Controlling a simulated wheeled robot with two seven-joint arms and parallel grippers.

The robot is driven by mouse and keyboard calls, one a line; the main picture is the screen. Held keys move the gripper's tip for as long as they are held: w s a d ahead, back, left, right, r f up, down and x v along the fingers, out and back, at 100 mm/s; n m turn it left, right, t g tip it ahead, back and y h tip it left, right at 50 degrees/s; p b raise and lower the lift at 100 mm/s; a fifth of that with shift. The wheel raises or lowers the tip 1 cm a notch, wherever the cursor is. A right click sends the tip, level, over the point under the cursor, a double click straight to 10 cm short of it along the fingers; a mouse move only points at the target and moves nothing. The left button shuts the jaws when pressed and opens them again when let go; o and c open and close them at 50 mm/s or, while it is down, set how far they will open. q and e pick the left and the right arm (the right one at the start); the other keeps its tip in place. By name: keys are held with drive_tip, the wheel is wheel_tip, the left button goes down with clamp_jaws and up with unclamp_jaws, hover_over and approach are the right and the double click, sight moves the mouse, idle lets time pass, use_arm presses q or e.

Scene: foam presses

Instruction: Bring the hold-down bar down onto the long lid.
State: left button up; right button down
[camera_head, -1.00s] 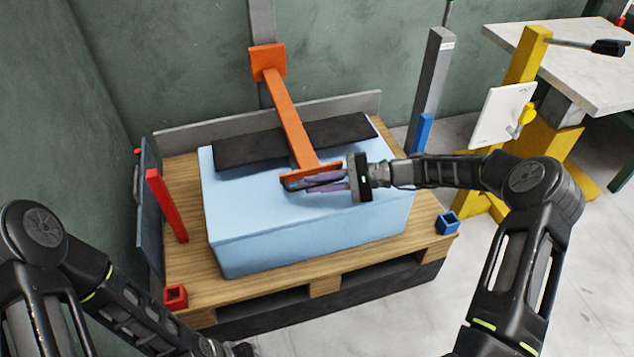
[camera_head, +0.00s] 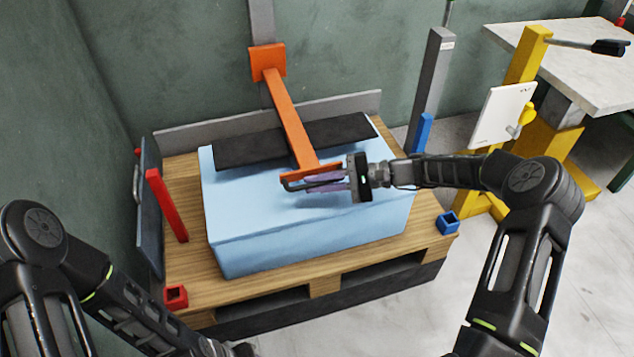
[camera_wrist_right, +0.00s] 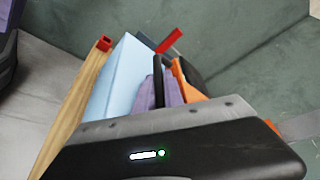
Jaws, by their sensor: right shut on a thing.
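The orange hold-down bar (camera_head: 289,118) slants from an orange sleeve (camera_head: 267,62) on a grey post to an orange end plate with a dark handle. A long dark slab (camera_head: 234,150), which looks like the long lid, lies across the back of the light blue block (camera_head: 250,215). The bar passes over the slab; I cannot tell whether they touch. My right gripper (camera_head: 322,183) is shut on the bar's dark handle, above the block. The handle (camera_wrist_right: 158,75) also shows at the purple fingers in the right wrist view. My left arm shows at lower left; its fingers are out of view.
The block stands on a wooden pallet (camera_head: 185,285). A red post (camera_head: 166,205) and dark panel (camera_head: 150,215) stand on the left. A grey post (camera_head: 430,85) and yellow stand (camera_head: 528,60) rise on the right. Small red and blue sockets mark the front corners.

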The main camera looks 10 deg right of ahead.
wheel_tip(320, 180, down, 4)
drive_tip(key=shift+f+b, duration=0.15)
drive_tip(key=shift+b, duration=1.1)
drive_tip(key=c, duration=1.7)
unclamp_jaws()
drive_tip(key=shift+d, duration=0.15)
drive_tip(key=shift+p+v, duration=0.6)
drive_tip(key=shift+v, duration=3.25)
